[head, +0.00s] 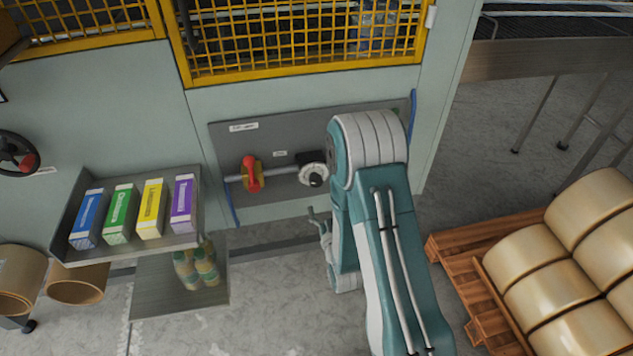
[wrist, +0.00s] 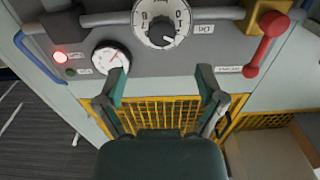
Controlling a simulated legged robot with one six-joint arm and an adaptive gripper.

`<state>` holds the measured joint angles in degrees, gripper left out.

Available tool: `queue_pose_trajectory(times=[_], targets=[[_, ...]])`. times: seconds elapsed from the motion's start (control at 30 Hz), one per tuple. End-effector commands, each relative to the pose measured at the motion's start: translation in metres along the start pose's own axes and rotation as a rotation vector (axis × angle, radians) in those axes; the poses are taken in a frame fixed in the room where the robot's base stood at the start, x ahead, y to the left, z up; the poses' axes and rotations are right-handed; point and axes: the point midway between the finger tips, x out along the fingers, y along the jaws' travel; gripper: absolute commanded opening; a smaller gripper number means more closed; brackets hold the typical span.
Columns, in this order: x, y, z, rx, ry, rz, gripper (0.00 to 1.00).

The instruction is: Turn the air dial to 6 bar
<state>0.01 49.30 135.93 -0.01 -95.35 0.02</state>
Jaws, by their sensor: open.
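The air dial (head: 313,174) is a white numbered ring with a dark centre on the grey panel (head: 240,145). In the wrist view the dial (wrist: 162,20) is at the top middle, cut off by the frame edge; its setting is not clear. A round white gauge (wrist: 112,57) with a needle sits beside it, its numbers too small to read. My gripper (wrist: 162,72) is open and empty, its two fingers spread, apart from the dial and below it in the picture. In the head view my gripper (head: 321,226) shows only partly, left of my arm.
A red valve handle (head: 249,173) sits on the pipe left of the dial. A red lamp (wrist: 60,57) is lit near the gauge. A shelf (head: 185,242) of coloured boxes stands left. A wooden pallet (head: 463,262) with tan rolls stands right. Yellow mesh guards (head: 300,77) are above.

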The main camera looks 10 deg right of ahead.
Motion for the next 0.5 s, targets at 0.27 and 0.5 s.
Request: queue_pose_trajectory(times=[0.27, 0.5], targets=[[0.051, 0.0, -0.001, 0.0, 0.002, 0.0, 0.88], [0.087, 0.0, -0.001, 0.0, 0.0, 0.0, 0.88]])
